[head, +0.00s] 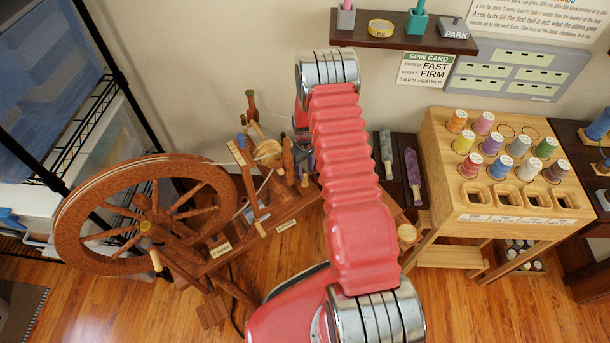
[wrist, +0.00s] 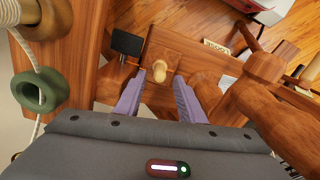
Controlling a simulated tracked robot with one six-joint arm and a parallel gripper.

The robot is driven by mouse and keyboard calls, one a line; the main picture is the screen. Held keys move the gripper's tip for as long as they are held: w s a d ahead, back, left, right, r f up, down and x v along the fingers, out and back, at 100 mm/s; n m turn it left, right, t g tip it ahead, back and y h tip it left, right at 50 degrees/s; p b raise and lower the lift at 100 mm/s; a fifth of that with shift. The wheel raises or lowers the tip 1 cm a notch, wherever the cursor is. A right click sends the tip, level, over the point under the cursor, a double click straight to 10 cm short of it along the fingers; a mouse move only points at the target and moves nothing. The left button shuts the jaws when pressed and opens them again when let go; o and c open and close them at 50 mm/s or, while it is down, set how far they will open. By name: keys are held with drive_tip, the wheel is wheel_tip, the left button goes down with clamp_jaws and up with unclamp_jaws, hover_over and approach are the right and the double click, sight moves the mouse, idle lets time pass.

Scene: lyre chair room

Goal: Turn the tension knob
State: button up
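A pale wooden knob (wrist: 159,70) sticks up from a brown wooden block in the wrist view; I take it for the tension knob. My gripper (wrist: 160,76) is open, its two purple fingers on either side of the knob's line. A gap shows between each finger and the knob, and I see no contact. In the head view the spinning wheel (head: 72,232) stands at the left with its wooden frame. My red arm reaches over the frame's right end and hides much of my gripper there. I cannot pick out the knob surely in that view.
A green ring (wrist: 40,90) on a cord and a black block (wrist: 126,42) are left of the knob in the wrist view. A turned wooden post (wrist: 265,68) stands close on the right. In the head view a wooden spool stand (head: 440,195) is at the right.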

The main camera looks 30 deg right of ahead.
sight(305, 175)
drive_tip(key=shift+f, duration=1.75)
clamp_jaws()
